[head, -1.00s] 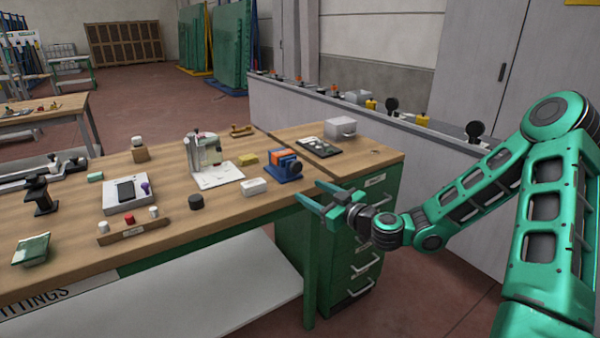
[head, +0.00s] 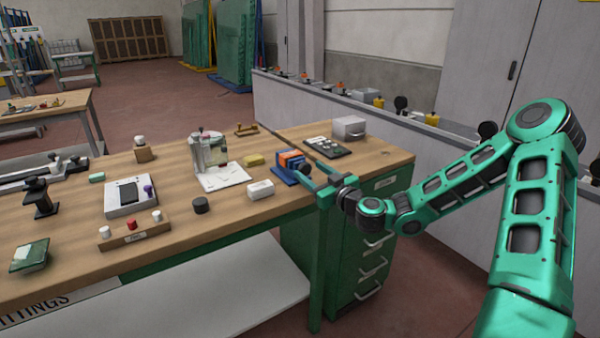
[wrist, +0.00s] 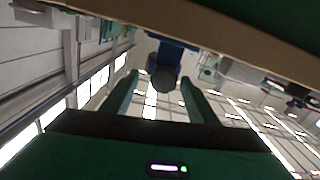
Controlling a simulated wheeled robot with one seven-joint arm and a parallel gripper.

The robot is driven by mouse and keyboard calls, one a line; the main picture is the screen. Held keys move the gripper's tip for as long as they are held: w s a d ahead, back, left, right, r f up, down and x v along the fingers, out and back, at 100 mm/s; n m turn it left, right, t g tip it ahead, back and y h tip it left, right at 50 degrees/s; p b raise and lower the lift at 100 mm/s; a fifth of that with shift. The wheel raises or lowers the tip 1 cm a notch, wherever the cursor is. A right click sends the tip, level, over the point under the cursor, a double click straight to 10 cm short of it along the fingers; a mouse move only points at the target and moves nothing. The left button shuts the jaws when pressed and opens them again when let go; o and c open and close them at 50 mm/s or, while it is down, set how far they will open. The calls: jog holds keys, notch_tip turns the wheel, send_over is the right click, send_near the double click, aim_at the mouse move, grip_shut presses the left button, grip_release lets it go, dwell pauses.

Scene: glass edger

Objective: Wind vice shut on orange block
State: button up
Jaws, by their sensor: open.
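The blue vice (head: 286,175) stands on the bench near its front right edge. The orange block (head: 291,155) sits in its top, between the jaws; whether it is gripped I cannot tell. The vice's dark round knob (head: 304,170) faces my gripper and shows in the wrist view (wrist: 165,79) with blue vice body (wrist: 172,51) behind it. My gripper (head: 313,178) is open and empty, just off the bench edge. In the wrist view its two fingers (wrist: 160,95) point at the knob, one on each side. Whether they touch it I cannot tell.
A white block (head: 261,190), a yellow block (head: 255,160) and a black round piece (head: 201,205) lie left of the vice. A dark tray (head: 327,147) and a grey box (head: 348,127) are behind it. The wooden bench edge (wrist: 220,40) runs close to my gripper.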

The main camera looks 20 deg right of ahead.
jog(key=shift+w+a, duration=0.25)
jog(key=shift+a, duration=0.1)
jog(key=c, duration=1)
jog(key=shift+c, duration=0.2)
